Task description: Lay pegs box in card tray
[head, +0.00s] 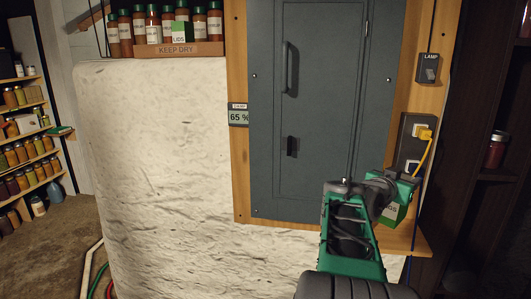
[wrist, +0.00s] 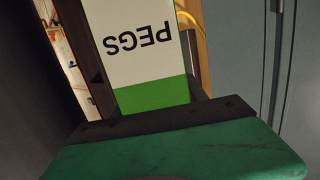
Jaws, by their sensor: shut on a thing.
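The pegs box (wrist: 137,45) fills the middle of the wrist view. It is white with a green band, and its PEGS lettering is upside down there. My gripper (head: 393,188) is shut on it, to the right of the grey panel door in the head view. Below the gripper in the head view, a white and green box (head: 393,213) shows partly; its lettering is too small to read surely. A brown tray (head: 178,50) marked KEEP DRY, which looks like the card tray, is at the upper left, with a lids box (head: 180,36) at it.
Several jars (head: 139,25) stand at the brown tray, above the white wall (head: 160,150). A grey panel (head: 310,110) is in the middle. An outlet with a yellow plug (head: 424,134) and cord is close to my gripper. A wooden ledge (head: 420,246) lies below it.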

